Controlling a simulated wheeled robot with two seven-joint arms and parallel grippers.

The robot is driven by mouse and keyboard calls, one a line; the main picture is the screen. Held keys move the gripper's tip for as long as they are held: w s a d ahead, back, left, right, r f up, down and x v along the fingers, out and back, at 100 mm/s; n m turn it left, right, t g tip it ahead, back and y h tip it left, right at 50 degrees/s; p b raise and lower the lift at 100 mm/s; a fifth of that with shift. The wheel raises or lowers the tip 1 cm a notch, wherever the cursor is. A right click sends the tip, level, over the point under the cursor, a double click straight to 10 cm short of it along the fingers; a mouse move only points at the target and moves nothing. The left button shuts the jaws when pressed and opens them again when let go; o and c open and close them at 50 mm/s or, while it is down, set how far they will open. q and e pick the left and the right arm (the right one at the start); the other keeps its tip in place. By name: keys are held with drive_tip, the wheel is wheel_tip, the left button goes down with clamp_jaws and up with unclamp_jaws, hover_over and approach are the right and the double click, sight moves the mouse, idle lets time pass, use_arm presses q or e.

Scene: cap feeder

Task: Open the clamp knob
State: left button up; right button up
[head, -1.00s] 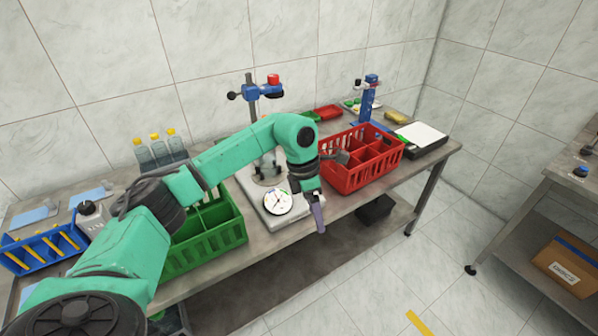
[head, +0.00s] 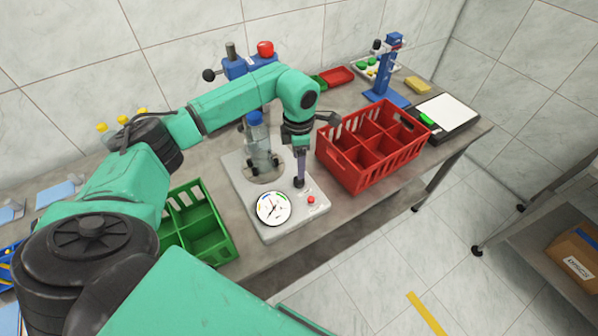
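The capping stand has a blue clamp head (head: 236,66) with a black ball knob (head: 208,75) on its left and a red knob (head: 265,48) on top. I cannot tell which is the clamp knob. A bottle with a blue cap (head: 256,118) stands upright on the stand's pale base (head: 240,190). My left gripper (head: 300,178) points down over the base, right of the bottle and apart from the clamp head. A small dark piece shows at its tip. Its fingers are seen edge-on, so their opening is unclear. My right gripper is out of view.
A dial gauge (head: 273,208) and red button (head: 311,200) are on the base's front. A red divided crate (head: 360,178) stands close right of my gripper, a green crate (head: 222,225) left. A blue stand (head: 384,82) is further back right. My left arm crosses before the clamp post.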

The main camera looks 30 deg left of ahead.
use_arm(q)
hover_over(299, 182)
drive_tip(key=f, duration=0.3)
drive_tip(key=f+p, duration=0.1)
drive_tip(key=f, duration=0.1)
drive_tip(key=shift+w+a, duration=0.2)
drive_tip(key=shift+w, duration=0.1)
drive_tip(key=f, duration=0.3)
drive_tip(key=shift+w+a+f, duration=0.1)
drive_tip(key=shift+w+f, duration=0.05)
drive_tip(key=shift+w, duration=0.05)
drive_tip(key=shift+f, duration=0.25)
drive_tip(key=shift+s, duration=0.15)
drive_tip(key=shift+c, duration=0.3)
clamp_jaws()
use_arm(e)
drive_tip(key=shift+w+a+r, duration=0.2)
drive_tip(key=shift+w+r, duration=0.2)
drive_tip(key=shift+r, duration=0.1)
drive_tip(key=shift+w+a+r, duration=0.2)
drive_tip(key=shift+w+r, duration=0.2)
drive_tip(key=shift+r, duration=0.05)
